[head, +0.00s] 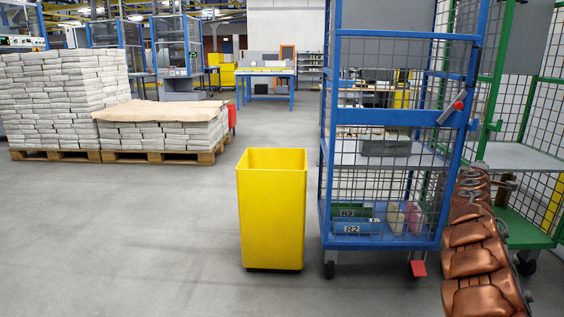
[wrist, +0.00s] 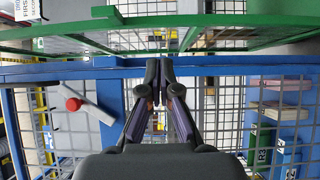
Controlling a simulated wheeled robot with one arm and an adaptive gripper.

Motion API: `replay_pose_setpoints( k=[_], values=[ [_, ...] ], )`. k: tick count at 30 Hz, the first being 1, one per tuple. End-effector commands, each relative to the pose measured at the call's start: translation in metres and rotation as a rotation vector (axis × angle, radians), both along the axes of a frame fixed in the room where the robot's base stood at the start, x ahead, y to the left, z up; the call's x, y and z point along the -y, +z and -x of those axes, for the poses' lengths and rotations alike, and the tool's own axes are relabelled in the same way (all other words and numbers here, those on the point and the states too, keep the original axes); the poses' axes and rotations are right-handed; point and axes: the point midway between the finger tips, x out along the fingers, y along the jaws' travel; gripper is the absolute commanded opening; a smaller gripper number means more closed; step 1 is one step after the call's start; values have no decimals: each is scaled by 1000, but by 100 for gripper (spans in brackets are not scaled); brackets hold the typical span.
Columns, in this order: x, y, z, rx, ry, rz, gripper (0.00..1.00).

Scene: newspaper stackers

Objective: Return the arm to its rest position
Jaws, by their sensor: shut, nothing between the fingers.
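My gripper (wrist: 161,72) shows in the wrist view with its two dark fingers together and nothing between them. It points toward a blue frame bar of the blue mesh cart (wrist: 230,63), with green bars of a second cart (wrist: 225,20) beyond. I cannot tell how close the fingertips are to the bars. In the head view my copper-coloured arm is at the lower right, in front of the green cart (head: 521,231) and beside the blue cart (head: 386,116). The fingers are not clear there.
The blue cart has a latch handle with a red knob (head: 459,105), also in the wrist view (wrist: 73,104). Blue and green binders (head: 357,227) lie on its bottom. A yellow bin (head: 271,212) stands left of it. Newspaper stacks (head: 62,97) sit on pallets; floor at left is clear.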

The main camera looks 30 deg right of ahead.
Motion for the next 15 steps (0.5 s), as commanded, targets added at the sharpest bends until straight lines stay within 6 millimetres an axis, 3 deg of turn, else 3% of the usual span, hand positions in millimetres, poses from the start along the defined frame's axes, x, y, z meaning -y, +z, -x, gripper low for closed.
replay_pose_setpoints(
  k=[8, 15],
  values=[
    [-5, -3, 9, -3, -3, -2, 0],
    [-1, -1, 2, 1, 0, -2, 0]
  ],
)
